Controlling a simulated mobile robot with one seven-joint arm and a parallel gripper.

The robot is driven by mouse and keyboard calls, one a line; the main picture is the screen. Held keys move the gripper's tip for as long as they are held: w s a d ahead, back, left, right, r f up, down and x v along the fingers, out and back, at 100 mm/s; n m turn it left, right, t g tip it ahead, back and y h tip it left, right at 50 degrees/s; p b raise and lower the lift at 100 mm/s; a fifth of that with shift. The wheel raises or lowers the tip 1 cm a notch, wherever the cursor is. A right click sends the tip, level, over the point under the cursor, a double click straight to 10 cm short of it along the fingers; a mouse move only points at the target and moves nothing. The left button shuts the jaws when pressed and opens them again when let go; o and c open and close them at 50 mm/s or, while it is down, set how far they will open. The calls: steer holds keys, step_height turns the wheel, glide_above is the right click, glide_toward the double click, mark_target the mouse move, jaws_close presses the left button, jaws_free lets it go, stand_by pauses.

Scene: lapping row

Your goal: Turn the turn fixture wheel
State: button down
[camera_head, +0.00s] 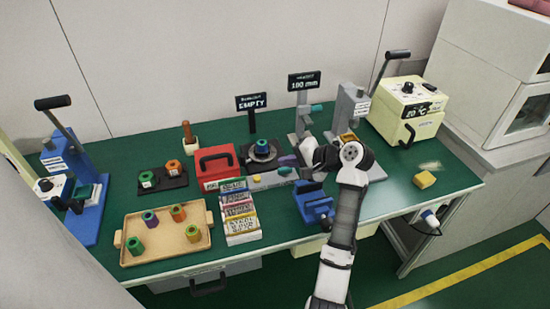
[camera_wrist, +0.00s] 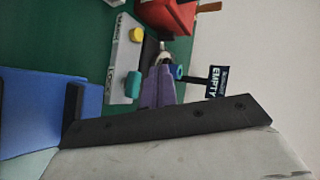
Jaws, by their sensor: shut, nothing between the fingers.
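The turn fixture (camera_head: 262,157) is a dark round piece on a black base, with a teal ring-shaped part on top, near the back middle of the green bench. I cannot make out a separate wheel handle. My gripper (camera_head: 282,160) has purple fingers, shut and empty, just right of the fixture and pointing left toward it. In the wrist view my gripper (camera_wrist: 158,72) has its fingertips in front of the dark fixture (camera_wrist: 149,50), partly hiding it. Whether they touch it is unclear. The teal ring (camera_wrist: 179,72) shows beside the fingertips.
A grey control strip (camera_head: 268,181) with a yellow button and green knob (camera_head: 284,171) lies just in front. A red toolbox (camera_head: 215,163) stands left, an EMPTY sign (camera_head: 252,101) behind. A blue vise (camera_head: 313,202) and labelled boxes (camera_head: 238,212) are nearer.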

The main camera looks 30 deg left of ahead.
steer(key=p+x, duration=0.2)
steer(key=x, duration=0.6)
steer(key=shift+s+a, duration=0.15)
steer(key=shift+a, duration=0.15)
steer(key=shift+a+f+p, duration=0.2)
steer(key=shift+a+p, duration=0.2)
steer(key=shift+a, duration=0.7)
steer(key=shift+a+f+p, duration=0.15)
steer(key=shift+a+p, duration=0.2)
steer(key=shift+a, duration=0.75)
